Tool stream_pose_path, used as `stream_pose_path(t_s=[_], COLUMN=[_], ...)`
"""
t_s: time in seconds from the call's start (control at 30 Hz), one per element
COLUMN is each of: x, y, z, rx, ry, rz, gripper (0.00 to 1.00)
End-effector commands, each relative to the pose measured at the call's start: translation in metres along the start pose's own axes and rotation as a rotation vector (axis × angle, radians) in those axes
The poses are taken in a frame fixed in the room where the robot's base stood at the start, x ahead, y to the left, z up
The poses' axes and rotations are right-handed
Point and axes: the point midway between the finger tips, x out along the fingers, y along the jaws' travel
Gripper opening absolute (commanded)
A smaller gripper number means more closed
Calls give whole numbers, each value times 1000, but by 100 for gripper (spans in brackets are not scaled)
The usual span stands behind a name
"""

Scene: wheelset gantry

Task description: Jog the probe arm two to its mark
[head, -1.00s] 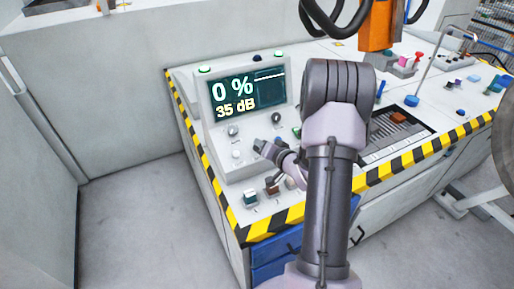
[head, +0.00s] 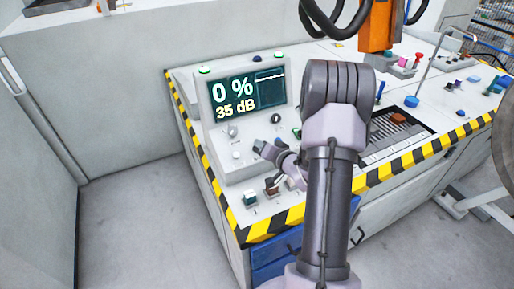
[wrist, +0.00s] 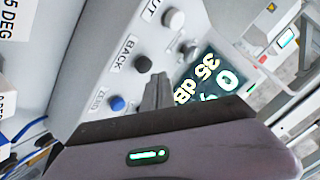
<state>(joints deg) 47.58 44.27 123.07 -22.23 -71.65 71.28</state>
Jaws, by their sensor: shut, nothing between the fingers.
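The console's screen (head: 248,95) reads 0 % and 35 dB; it shows rotated in the wrist view (wrist: 209,88). My gripper (wrist: 158,88) is shut and empty in the wrist view, its fingers close beside a black knob (wrist: 143,64) labelled BACK. I cannot tell whether they touch it. In the head view, a teal switch (head: 250,197) and a brown switch (head: 271,188) sit at the panel's front edge, partly beside my wrist. I cannot make out probe arm two or its mark.
Yellow-black striped edging (head: 262,226) borders the console. An orange unit (head: 376,27) with black cables hangs above, behind my arm. A slotted dark tray (head: 388,135) lies right of my arm. The grey floor (head: 135,220) at left is clear.

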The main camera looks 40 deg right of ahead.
Motion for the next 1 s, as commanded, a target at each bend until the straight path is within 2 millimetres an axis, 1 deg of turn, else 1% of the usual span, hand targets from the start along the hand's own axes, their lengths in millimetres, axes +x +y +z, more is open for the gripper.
stream_pose_path(t_s=[0.67, 1.0], x=[0, 6], y=[0, 5], z=[0, 5], rx=[0, 0], ry=[0, 0], rz=[0, 0], gripper=[0, 0])
